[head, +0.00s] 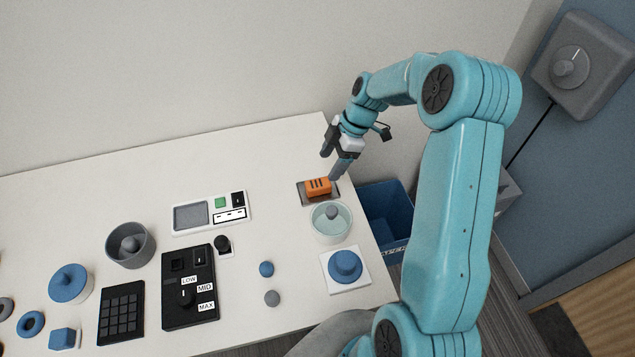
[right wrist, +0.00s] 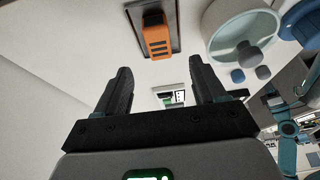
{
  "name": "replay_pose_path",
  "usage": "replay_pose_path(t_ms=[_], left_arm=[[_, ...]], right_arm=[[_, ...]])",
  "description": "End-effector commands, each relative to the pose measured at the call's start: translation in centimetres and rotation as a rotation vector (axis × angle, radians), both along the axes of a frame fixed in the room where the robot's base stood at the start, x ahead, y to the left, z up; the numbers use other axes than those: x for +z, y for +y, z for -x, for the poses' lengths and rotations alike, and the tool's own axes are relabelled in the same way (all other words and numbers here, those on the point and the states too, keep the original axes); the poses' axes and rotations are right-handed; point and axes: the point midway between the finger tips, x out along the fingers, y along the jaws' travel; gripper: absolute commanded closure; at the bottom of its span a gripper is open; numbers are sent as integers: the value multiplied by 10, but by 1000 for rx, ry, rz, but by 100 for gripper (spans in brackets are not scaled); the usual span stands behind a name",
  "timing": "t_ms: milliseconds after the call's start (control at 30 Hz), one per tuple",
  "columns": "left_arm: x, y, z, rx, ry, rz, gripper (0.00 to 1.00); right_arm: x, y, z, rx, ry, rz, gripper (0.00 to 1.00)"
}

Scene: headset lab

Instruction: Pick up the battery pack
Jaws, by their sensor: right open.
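The battery pack is an orange block (head: 318,187) with dark stripes. It sits on a dark grey tray (head: 304,198) near the right end of the white table in the head view. In the right wrist view the battery pack (right wrist: 156,40) shows at the top, beyond the fingertips and roughly between their lines, on its tray (right wrist: 172,12). My right gripper (head: 334,160) is open and empty, above and just behind the battery pack, apart from it. Its two dark fingers show spread in the right wrist view (right wrist: 160,78). My left gripper is not in view.
A clear bowl with a grey knob (head: 331,222) stands just in front of the tray. A blue knob on a white plate (head: 345,266) is nearer. A blue bin (head: 388,212) stands beyond the table's right edge. A switch panel (head: 190,286) and several parts lie left.

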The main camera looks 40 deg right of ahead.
Motion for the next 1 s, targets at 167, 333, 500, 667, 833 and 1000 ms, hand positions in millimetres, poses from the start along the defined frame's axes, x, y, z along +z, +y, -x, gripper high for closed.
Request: replay_pose_path(t_ms=[167, 333, 500, 667, 833, 1000], left_arm=[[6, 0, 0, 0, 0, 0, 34], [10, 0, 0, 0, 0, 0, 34], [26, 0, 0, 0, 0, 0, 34], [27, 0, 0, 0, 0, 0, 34], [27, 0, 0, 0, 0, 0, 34], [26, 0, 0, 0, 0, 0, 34]], right_arm=[[-26, 10, -5, 1, 2, -1, 30], [-37, 12, -9, 1, 2, -1, 30], [-62, 16, -15, 0, 4, -3, 30], [-80, 21, -20, 2, 1, -1, 30], [-83, 22, -20, 0, -1, 2, 30], [-83, 22, -20, 1, -1, 2, 62]])
